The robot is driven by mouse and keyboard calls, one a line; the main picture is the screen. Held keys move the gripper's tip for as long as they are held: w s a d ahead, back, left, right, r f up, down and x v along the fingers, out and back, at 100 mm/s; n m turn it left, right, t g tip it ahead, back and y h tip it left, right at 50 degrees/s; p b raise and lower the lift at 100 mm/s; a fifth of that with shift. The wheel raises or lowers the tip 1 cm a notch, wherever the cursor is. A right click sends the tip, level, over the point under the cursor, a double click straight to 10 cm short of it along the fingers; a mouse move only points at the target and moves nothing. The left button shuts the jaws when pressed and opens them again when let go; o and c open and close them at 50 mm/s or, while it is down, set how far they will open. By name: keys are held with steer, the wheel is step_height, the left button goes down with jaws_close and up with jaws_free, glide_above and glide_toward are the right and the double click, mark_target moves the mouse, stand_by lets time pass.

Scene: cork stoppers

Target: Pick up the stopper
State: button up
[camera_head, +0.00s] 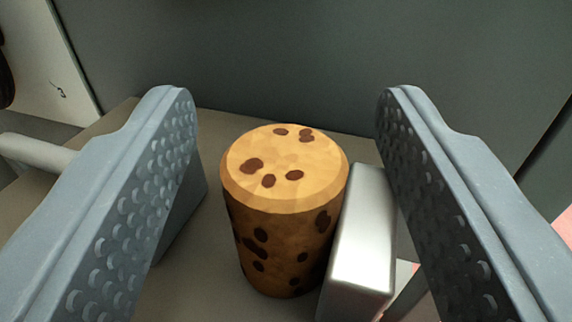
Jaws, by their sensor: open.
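The cork stopper (285,215) stands upright on a grey-brown surface (205,270). It is tan with dark brown spots and a bevelled top. My gripper (285,110) is open, with one finger on each side of the stopper in the picture. A gap shows between the left finger and the stopper, and the right finger is also apart from it. How deep the stopper sits between the fingers is hard to tell. Nothing is held.
A pale metallic block (362,245) stands close against the stopper's right side, between it and the right finger. A dark grey wall (300,60) rises behind the surface. A whitish rod (35,150) and a pale panel (40,60) show at the left.

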steer(key=c, duration=1)
